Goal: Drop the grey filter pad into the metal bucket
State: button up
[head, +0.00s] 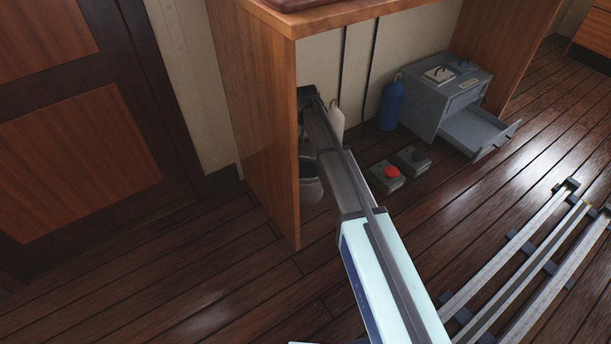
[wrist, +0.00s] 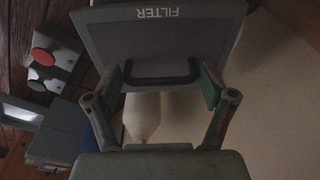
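The grey filter pad (wrist: 155,45) fills the upper middle of the wrist view, with the word FILTER upside down on it and a dark handle (wrist: 160,80). My gripper (wrist: 158,82) has one finger against each end of this handle and holds the pad in front of a pale bottle and the wall. In the head view my gripper end (head: 307,95) is under the desk, mostly hidden by the side panel and my arm. I cannot make out the pad there. The metal bucket (head: 311,190) stands on the floor under the desk, partly hidden by the panel and my arm.
The desk side panel (head: 265,130) stands left of the bucket. A pale bottle (head: 336,122), a blue bottle (head: 391,104), a red-button box (head: 388,176) and a dark switch box (head: 412,160) stand nearby. A grey cabinet (head: 425,105) has its drawer (head: 478,130) open.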

jog(key=shift+o, duration=0.6)
notch_tip(320, 180, up, 12)
jog(key=s, duration=0.1)
jog(key=shift+s, duration=0.35)
